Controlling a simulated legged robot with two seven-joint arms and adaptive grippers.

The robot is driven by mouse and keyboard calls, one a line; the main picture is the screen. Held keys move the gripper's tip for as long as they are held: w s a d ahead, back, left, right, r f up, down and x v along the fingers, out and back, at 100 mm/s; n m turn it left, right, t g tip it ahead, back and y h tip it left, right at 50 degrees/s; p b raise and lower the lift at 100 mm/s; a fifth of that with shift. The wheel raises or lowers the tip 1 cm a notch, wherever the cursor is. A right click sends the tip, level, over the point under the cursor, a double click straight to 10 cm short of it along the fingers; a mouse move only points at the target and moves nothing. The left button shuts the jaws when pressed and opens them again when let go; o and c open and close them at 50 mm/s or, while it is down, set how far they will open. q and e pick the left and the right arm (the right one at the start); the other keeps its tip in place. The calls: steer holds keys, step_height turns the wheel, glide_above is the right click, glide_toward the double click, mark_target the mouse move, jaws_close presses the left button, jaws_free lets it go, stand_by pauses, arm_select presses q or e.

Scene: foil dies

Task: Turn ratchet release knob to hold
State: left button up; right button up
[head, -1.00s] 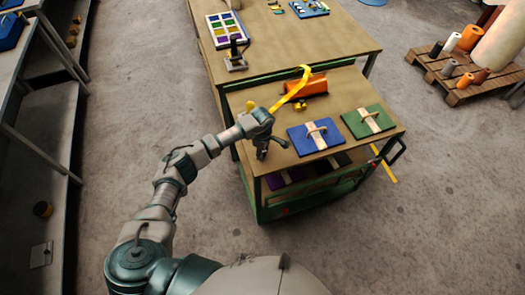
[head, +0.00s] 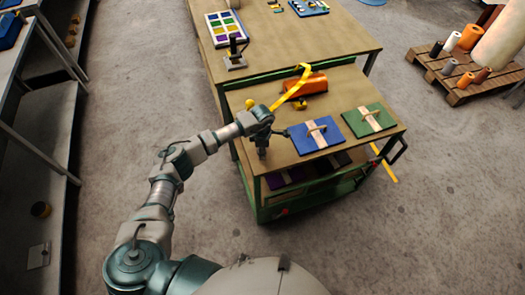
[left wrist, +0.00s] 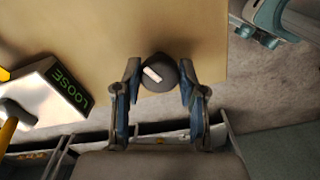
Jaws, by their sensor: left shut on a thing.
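The dark round knob (left wrist: 161,83) with a white mark sits between the two fingers of my left gripper (left wrist: 159,68) in the left wrist view. The fingers are shut on its sides. The white mark points slightly tilted from level. A grey box with a dark display (left wrist: 69,88) reading LOOSE in green stands to the left of the knob. In the head view my left gripper (head: 264,142) is over the near left part of the cart top, and it hides the knob there. My right gripper is not in view.
A larger table (head: 290,45) stands behind the cart.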

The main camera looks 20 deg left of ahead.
arm_select(q)
steer(key=n, duration=0.6)
steer(key=shift+w+a, duration=0.1)
steer(key=shift+a, duration=0.05)
steer(key=n, duration=0.6)
steer(key=shift+n, duration=0.3)
steer(key=o, duration=1.1)
steer(key=shift+r, duration=0.15)
step_height(320, 180, up, 12)
steer(key=shift+f, duration=0.2)
